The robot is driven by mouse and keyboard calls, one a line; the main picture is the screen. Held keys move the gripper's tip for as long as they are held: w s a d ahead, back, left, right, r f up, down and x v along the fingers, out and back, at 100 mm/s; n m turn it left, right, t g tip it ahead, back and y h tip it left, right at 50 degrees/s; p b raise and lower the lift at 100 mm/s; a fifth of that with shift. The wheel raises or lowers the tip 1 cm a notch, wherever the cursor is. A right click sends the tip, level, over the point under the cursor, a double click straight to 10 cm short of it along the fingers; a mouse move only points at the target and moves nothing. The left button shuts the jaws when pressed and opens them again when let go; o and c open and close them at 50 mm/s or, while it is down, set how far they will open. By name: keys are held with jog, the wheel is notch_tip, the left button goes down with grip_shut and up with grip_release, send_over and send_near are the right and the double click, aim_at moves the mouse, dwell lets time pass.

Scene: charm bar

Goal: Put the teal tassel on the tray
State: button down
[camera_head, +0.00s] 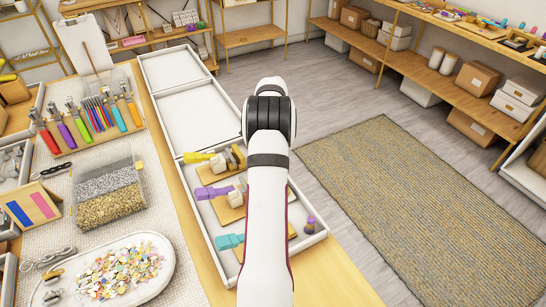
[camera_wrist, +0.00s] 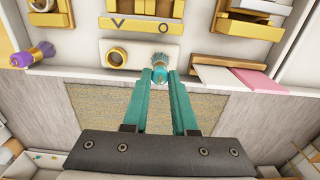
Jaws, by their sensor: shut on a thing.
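In the wrist view my gripper (camera_wrist: 160,74) is shut on the teal tassel (camera_wrist: 159,64). Only its fanned strands and a bit of its cap show between the teal fingertips. In the head view my arm hides the gripper and the tassel. A long white tray (camera_head: 211,247) with several sections runs along the table's right edge. In the wrist view the tassel appears over or beside its edge, next to a white card. I cannot tell whether it touches anything. A round-ended white tray (camera_head: 165,276) with coloured pieces lies at the front left.
A purple tassel (camera_head: 310,226) stands at the long tray's right side; it also shows in the wrist view (camera_wrist: 36,55). Wooden blocks with yellow, purple and teal parts fill the near section. The far sections (camera_head: 190,115) look empty. A rug (camera_head: 420,200) lies on the floor.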

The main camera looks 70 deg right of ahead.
jog(key=shift+f, duration=0.25)
dwell(0.3)
jog(key=c, duration=0.6)
grip_release()
notch_tip(320, 180, up, 16)
jog(key=shift+f, duration=0.1)
